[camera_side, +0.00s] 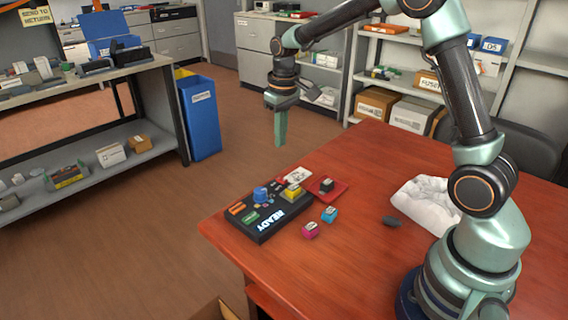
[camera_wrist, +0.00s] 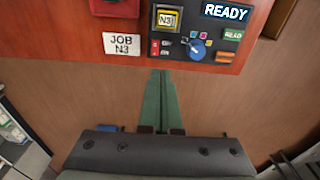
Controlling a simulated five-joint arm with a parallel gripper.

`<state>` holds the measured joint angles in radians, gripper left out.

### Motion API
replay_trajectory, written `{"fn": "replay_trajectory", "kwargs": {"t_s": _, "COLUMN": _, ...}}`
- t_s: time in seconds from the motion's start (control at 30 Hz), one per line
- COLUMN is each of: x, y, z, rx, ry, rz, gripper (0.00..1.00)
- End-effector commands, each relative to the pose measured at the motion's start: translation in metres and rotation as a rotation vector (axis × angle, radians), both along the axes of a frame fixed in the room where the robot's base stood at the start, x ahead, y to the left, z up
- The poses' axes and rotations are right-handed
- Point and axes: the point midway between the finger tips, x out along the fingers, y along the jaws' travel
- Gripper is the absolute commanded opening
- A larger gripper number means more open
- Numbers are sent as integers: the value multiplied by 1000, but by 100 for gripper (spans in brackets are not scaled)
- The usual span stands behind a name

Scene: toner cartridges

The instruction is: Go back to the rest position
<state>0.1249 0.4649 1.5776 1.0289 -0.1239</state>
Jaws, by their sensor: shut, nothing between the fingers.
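My gripper (camera_side: 281,128) is raised in the air beyond the far left edge of the table, its green fingers together and empty, pointing down. In the wrist view the closed fingers (camera_wrist: 161,75) point at the table edge, with floor behind them. Below it on the table is a black panel (camera_side: 268,219) marked READY, with a blue knob (camera_wrist: 197,49) and a yellow-framed slot marked N3 (camera_wrist: 168,18). A black cartridge (camera_side: 326,185) sits on a red pad (camera_side: 338,193) beside the panel. A magenta cartridge (camera_side: 310,230) and a cyan cartridge (camera_side: 329,214) stand on the table in front.
A card reading JOB N3 (camera_wrist: 122,44) lies by the panel. A white crumpled bag (camera_side: 424,197) and a small dark object (camera_side: 392,221) lie near my base. Shelves with boxes (camera_side: 410,115) stand behind the table. A blue bin (camera_side: 201,118) stands on the floor.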

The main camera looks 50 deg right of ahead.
Motion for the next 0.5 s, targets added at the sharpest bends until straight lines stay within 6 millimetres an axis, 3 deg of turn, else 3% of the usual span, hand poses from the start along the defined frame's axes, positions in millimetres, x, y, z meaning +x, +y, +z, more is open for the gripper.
{"fn": "replay_trajectory", "kwargs": {"t_s": 0.03, "x": -8, "y": 5, "z": 18, "rx": -3, "ry": -31, "rz": 2, "gripper": 0}}
{"fn": "replay_trajectory", "kwargs": {"t_s": 0.2, "x": -41, "y": 19, "z": 56, "rx": -8, "ry": -109, "rz": 2, "gripper": 0}}
{"fn": "replay_trajectory", "kwargs": {"t_s": 0.5, "x": -107, "y": 41, "z": 97, "rx": -7, "ry": -250, "rz": 4, "gripper": 0}}
